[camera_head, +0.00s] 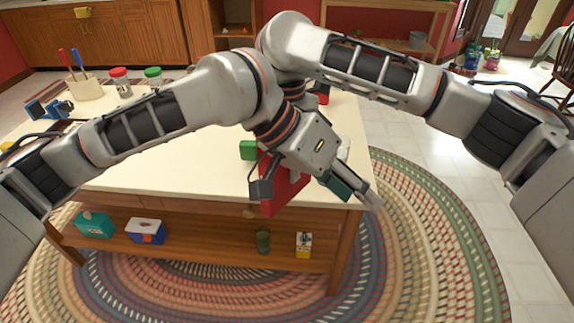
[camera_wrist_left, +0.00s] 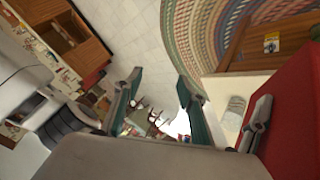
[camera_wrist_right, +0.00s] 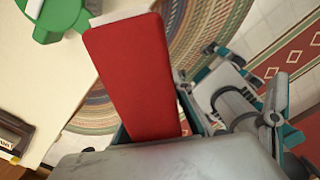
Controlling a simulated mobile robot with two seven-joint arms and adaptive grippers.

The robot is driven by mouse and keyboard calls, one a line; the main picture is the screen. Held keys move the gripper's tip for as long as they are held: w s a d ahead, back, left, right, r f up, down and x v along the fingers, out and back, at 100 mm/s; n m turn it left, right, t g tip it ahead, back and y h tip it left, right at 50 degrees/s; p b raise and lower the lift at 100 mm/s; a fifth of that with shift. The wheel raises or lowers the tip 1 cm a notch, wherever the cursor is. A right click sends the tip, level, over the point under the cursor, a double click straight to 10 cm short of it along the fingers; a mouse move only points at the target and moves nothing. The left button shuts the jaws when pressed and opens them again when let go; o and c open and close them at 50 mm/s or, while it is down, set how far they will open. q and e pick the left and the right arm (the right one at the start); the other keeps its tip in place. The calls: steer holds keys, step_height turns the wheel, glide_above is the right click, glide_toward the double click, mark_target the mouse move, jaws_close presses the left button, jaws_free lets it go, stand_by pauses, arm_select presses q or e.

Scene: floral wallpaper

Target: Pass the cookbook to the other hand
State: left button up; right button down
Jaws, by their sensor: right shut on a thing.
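The red cookbook (camera_head: 288,190) is at the front right edge of the island, partly hidden behind my left arm. In the right wrist view the cookbook (camera_wrist_right: 135,75) stands out from my right gripper (camera_wrist_right: 155,132), which is shut on it. In the head view my right gripper (camera_head: 262,185) is mostly hidden. My left gripper (camera_head: 362,192) is just right of the cookbook, pointing toward the rug. In the left wrist view my left gripper (camera_wrist_left: 160,82) has its fingers apart with nothing between them. There the cookbook (camera_wrist_left: 298,120) is beside it at the right, outside the fingers.
The white-topped island (camera_head: 150,165) lies below my arms, with a green object (camera_head: 249,150) near the cookbook. A utensil crock (camera_head: 84,88) and jars stand at its far left. Boxes rest on the lower shelf. A braided rug (camera_head: 430,230) covers the floor at right.

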arm_select(q)
steer(key=w+d+f+n+t+h, duration=0.2)
steer(key=w+d+f+h, duration=0.1)
steer(key=d+f+h, duration=0.25)
steer(key=w+a+f+n+t+y, duration=0.1)
steer(key=w+a+f+n+t, duration=0.1)
steer(key=a+f+t, duration=0.45)
steer(key=w+a+f+n+t+y, duration=0.1)
steer(key=w+a+f+n, duration=0.15)
steer(key=f, duration=0.65)
steer(key=s+a+f+y, duration=0.3)
steer(key=s+a+f, duration=0.2)
steer(key=a+f, duration=0.2)
steer(key=s+a+f+m+t+y, duration=0.1)
steer(key=s+a+f+y, duration=0.2)
steer(key=a, duration=0.8)
steer(key=s+a+f+y, duration=0.3)
steer(key=s+a+f, duration=0.4)
steer(key=a+f, duration=0.2)
step_height(320, 180, down, 2)
steer(key=shift+s+a+m, duration=0.15)
steer(key=shift+a+m, duration=0.05)
steer(key=shift+m, duration=0.15)
